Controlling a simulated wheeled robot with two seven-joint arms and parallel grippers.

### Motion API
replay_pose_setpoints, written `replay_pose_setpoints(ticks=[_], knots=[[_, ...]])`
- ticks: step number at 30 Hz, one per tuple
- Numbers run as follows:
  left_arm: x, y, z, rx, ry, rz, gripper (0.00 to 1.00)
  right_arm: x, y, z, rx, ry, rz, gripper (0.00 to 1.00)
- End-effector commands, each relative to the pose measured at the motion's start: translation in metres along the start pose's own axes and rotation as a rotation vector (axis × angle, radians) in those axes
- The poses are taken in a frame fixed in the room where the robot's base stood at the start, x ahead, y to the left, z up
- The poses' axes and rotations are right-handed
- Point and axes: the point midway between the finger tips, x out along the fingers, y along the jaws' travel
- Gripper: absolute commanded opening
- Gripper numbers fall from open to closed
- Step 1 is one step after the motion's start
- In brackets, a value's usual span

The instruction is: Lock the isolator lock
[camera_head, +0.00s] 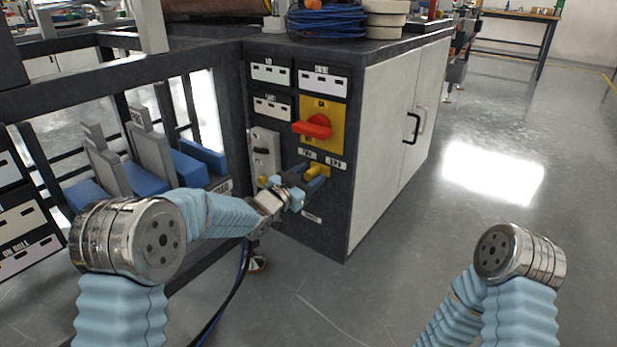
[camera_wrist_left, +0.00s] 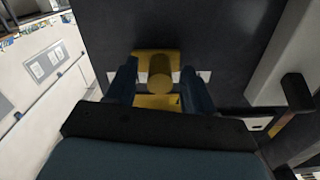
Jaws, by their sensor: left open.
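The isolator is a red rotary handle (camera_head: 312,127) on a yellow plate (camera_head: 327,110) on the front of a dark cabinet. Below it is a yellow lock (camera_head: 318,169) with a round knob. In the left wrist view the yellow lock (camera_wrist_left: 160,74) sits between my two fingers. My left gripper (camera_head: 311,178) is at the panel, open, with one finger on each side of the lock; it also shows in the left wrist view (camera_wrist_left: 160,85). I cannot tell whether the fingers touch the lock. My right gripper is not in view.
The cabinet (camera_head: 395,110) has pale side doors with a black handle (camera_head: 411,129). Blue cable (camera_head: 325,20) lies coiled on top. A frame with blue and grey blocks (camera_head: 165,165) stands left of the panel. The floor on the right (camera_head: 520,130) is clear.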

Motion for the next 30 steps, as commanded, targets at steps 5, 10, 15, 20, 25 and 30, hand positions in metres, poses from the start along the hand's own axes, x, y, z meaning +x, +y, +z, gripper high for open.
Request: replay_pose_setpoints(ticks=[5, 10, 15, 20, 25, 30], knots=[[0.0020, -0.0002, -0.0002, 0.000, 0.000, 0.000, 0.53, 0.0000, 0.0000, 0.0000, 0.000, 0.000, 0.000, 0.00], [0.0018, -0.0001, -0.0002, 0.000, 0.000, 0.000, 0.44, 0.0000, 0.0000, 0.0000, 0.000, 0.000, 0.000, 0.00], [0.0017, -0.0001, -0.0001, 0.000, 0.000, 0.000, 0.18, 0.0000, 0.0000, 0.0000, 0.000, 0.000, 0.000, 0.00], [0.0016, -0.0002, -0.0001, 0.000, 0.000, 0.000, 0.00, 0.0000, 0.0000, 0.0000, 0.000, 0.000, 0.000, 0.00], [0.0015, -0.0002, 0.0000, -0.001, 0.000, -0.001, 0.00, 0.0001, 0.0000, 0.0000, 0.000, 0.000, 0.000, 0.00], [0.0016, -0.0045, 0.0015, -0.002, -0.001, -0.001, 0.00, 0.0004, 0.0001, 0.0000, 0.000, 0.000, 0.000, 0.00]])
